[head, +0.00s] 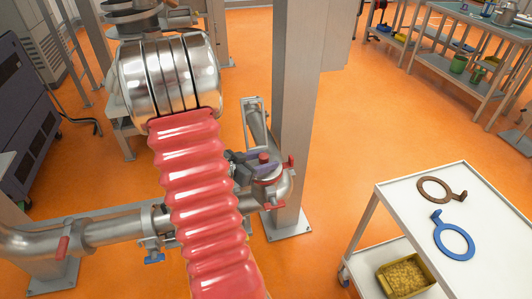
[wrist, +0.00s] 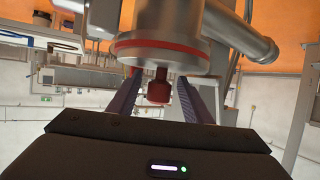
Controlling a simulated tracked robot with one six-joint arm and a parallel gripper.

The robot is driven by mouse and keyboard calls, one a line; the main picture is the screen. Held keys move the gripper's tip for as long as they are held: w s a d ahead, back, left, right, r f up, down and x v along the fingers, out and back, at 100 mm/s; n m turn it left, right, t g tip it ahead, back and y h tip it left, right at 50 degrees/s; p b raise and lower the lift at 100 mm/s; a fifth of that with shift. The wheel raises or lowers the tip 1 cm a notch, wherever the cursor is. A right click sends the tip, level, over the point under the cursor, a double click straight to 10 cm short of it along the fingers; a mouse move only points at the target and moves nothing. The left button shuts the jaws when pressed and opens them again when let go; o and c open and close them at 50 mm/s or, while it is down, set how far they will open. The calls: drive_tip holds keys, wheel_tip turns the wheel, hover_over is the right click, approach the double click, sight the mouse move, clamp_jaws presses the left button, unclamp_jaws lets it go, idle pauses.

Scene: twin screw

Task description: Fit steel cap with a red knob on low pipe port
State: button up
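The steel cap (wrist: 158,58) sits at the end of the low pipe port (head: 278,188), with a red ring (wrist: 155,45) around the joint. The cap's red knob (wrist: 157,87) points toward my wrist camera, and it also shows in the head view (head: 263,157). My gripper (wrist: 158,78) is open, with one purplish finger on each side of the knob. A narrow gap shows between the knob and each finger. In the head view my gripper (head: 257,163) is partly hidden behind the red ribbed sleeve of my arm. I cannot tell how fully the cap is seated.
A steel pipe (head: 105,230) with a red handle (head: 62,247) runs left from the port. A grey column (head: 298,110) stands just behind it. A white cart (head: 400,200) at right holds a brown ring (head: 421,187) and a blue ring (head: 440,245).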

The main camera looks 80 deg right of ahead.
drive_tip(key=shift+a, duration=0.1)
drive_tip(key=v, duration=1.3)
drive_tip(key=shift+w+a+r, duration=0.2)
drive_tip(key=shift+w, duration=0.05)
idle(0.7)
